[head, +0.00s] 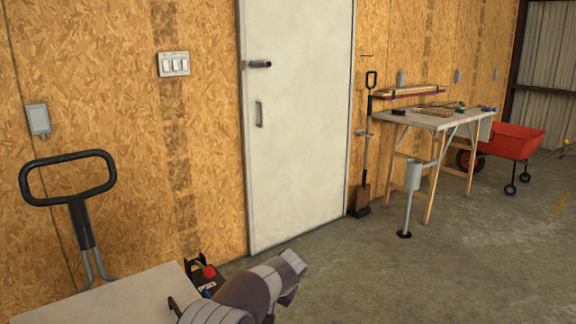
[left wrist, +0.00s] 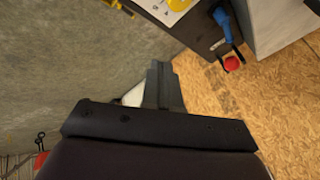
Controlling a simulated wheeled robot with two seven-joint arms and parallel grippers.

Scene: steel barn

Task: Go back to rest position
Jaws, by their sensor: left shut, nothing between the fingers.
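My left gripper (left wrist: 164,88) shows in the left wrist view, with its dark fingers together and nothing between them. Floor and wood-panel wall lie beyond the fingertips. In the head view a grey and mauve link of my arm comes up from the bottom edge, in front of the door; no gripper fingers can be made out there. My right gripper is in neither view.
A black box with a red knob (head: 208,272) sits near my arm; the red knob (left wrist: 232,63) shows near the fingers. A cart with a black handle (head: 68,172), white door (head: 297,120), workbench (head: 425,119) and red wheelbarrow (head: 513,141) surround open concrete floor.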

